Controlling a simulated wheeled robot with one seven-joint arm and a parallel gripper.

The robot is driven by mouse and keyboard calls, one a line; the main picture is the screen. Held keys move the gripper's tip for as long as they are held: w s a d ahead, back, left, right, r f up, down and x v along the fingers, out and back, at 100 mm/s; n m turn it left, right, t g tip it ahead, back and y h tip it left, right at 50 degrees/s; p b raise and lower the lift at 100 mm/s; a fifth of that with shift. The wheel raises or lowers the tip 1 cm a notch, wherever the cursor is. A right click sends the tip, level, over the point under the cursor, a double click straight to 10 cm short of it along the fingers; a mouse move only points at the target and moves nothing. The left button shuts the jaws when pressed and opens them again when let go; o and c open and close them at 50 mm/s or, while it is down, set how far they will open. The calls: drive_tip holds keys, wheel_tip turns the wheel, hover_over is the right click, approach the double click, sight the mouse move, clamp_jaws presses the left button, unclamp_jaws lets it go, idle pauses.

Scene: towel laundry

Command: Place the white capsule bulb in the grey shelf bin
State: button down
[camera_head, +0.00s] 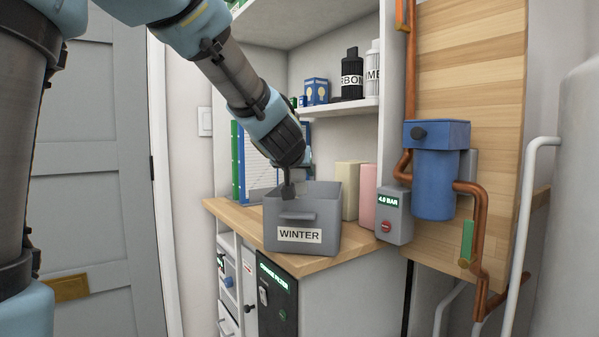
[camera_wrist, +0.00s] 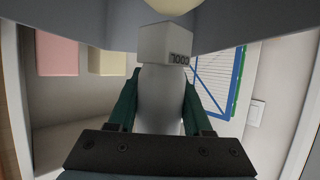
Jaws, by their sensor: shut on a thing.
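My gripper (camera_wrist: 160,85) is shut on the bulb. In the head view my gripper (camera_head: 288,190) points down at the open top of the grey shelf bin (camera_head: 290,235), labelled WINTER. The bulb cannot be made out there. In the wrist view grey bin wall (camera_wrist: 75,18) runs across the top, with a cream rounded thing at the top edge that I cannot identify.
The bin stands on a wooden counter (camera_head: 228,215). A cream box (camera_head: 351,185), a pink box (camera_head: 368,210) and a grey gauge unit (camera_head: 394,215) stand to its right. Binders (camera_head: 255,172) stand behind at left. A shelf with bottles (camera_head: 352,75) is above.

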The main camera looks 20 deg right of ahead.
drive_tip(key=shift+c, duration=1.6)
unclamp_jaws()
drive_tip(key=shift+s+a+r+p, duration=0.1)
drive_tip(key=shift+s+r+p, duration=0.15)
drive_tip(key=shift+r+p, duration=0.2)
drive_tip(key=p+v, duration=0.4)
drive_tip(key=v, duration=0.7)
drive_tip(key=shift+s+a+f, duration=0.1)
drive_tip(key=shift+s+a, duration=0.1)
drive_tip(key=shift+s, duration=0.05)
